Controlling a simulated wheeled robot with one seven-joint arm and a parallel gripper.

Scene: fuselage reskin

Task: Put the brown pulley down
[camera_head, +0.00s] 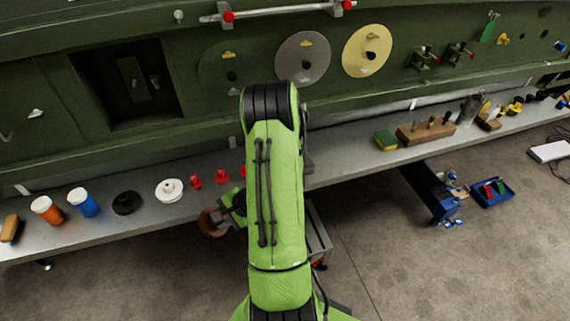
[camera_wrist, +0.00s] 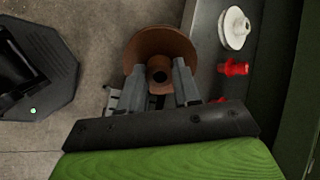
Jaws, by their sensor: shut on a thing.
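The brown pulley (camera_wrist: 162,46) is a round disc with a raised hub, and my gripper (camera_wrist: 160,83) is shut on that hub in the wrist view. In the head view the brown pulley (camera_head: 212,222) shows in part just off the front edge of the grey shelf (camera_head: 145,213), left of my green arm. My gripper (camera_head: 232,208) is partly hidden by the arm there. In the wrist view the pulley appears over the floor beside the shelf edge.
A white pulley (camera_head: 169,190), a black pulley (camera_head: 127,203) and red pieces (camera_head: 195,182) stand on the shelf. Blue (camera_head: 83,203) and orange (camera_head: 46,210) jars stand further left. A yellow-green sponge (camera_head: 386,140) and wooden block (camera_head: 426,131) are to the right.

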